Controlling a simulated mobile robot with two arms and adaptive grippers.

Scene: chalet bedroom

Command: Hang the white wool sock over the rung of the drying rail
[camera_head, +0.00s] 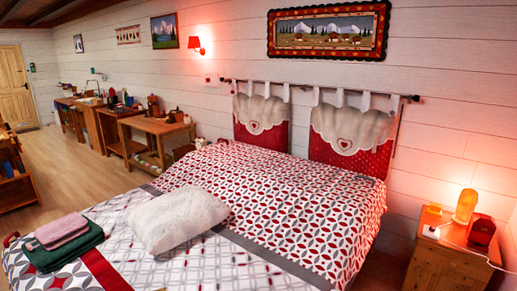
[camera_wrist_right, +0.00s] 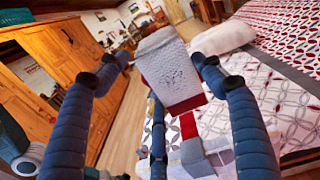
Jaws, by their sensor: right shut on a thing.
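My right gripper (camera_wrist_right: 161,60) has dark blue jointed fingers and shows only in the right wrist view. My left gripper is in neither view.
A bed (camera_head: 275,205) with a red and grey patterned cover fills the middle, with a white pillow (camera_head: 178,218) and folded towels (camera_head: 62,240). A nightstand (camera_head: 437,262) with a lit lamp (camera_head: 465,206) stands right. A wooden wardrobe (camera_wrist_right: 50,65) stands left in the wrist view.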

